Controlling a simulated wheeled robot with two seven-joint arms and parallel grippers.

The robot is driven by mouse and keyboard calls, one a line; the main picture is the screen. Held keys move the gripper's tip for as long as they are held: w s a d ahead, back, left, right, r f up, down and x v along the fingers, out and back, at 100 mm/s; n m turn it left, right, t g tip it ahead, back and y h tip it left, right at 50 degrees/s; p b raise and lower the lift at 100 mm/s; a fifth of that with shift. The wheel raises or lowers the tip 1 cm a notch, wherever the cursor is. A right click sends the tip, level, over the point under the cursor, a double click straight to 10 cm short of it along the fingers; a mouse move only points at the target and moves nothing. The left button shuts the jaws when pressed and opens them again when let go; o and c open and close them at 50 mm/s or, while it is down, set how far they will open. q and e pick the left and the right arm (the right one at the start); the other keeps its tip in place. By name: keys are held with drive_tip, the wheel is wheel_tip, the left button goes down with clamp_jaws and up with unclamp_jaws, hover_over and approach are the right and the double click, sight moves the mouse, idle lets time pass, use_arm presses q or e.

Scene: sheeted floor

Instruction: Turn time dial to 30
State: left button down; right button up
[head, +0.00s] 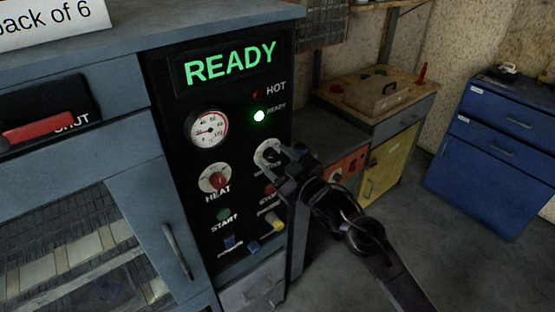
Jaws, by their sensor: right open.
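The black control panel (165,120) is on the front of the grey machine. Its upper right dial (262,147), with a pale round face, is partly hidden behind my right gripper, and its label cannot be read fully. My right gripper (276,158) is open, with its fingertips at this dial; I cannot tell whether they touch it. The dial's setting cannot be read. A red heat dial (217,180) sits to the left, below a round gauge (208,130). My left gripper is not in view.
The display (230,63) reads READY and a green lamp (259,116) is lit. Several coloured buttons, including a green start button (223,214), sit low on the panel. A workbench (400,110) and a blue cabinet (490,140) stand at right, with open floor before them.

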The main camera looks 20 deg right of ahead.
drive_tip(key=c, duration=1)
drive_tip(key=shift+r+m+p, duration=0.15)
drive_tip(key=shift+m+p, duration=0.65)
drive_tip(key=shift+p, duration=0.05)
drive_tip(key=m+p, duration=0.5)
drive_tip(key=m, duration=0.1)
drive_tip(key=shift+m+p, duration=0.3)
drive_tip(key=shift+m, duration=0.1)
drive_tip(key=shift+m+p, duration=1.05)
drive_tip(key=shift+m, duration=0.65)
